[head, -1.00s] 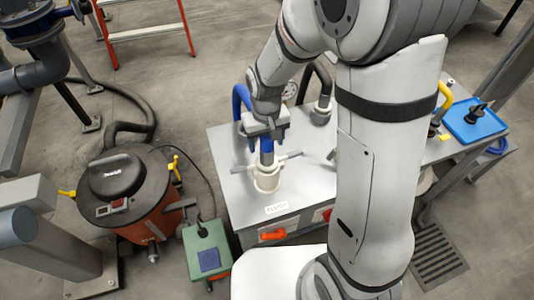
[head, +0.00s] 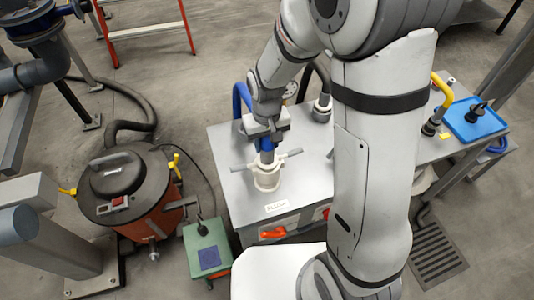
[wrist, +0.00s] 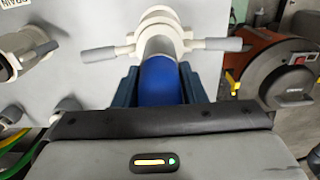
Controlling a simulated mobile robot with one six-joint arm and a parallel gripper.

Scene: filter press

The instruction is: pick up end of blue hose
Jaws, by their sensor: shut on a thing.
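The blue hose (head: 239,97) arches up at the back left of the grey bench, and its end runs down under my gripper. In the wrist view the blue hose end (wrist: 160,80) lies between the two dark blue fingers of my gripper (wrist: 158,88), which is shut on it. Ahead of the blue part, a grey tip meets a white coupling (wrist: 155,28) with two grey-ended levers. In the head view this white coupling (head: 266,176) stands upright on the bench, above a label. I cannot tell whether the hose end is seated in it.
The bench (head: 232,185) also carries a grey hose fitting (head: 321,108), a yellow hose (head: 441,88) and a blue tray (head: 474,122) at right. An orange and black vacuum (head: 125,190) and a green box (head: 207,248) stand on the floor at left.

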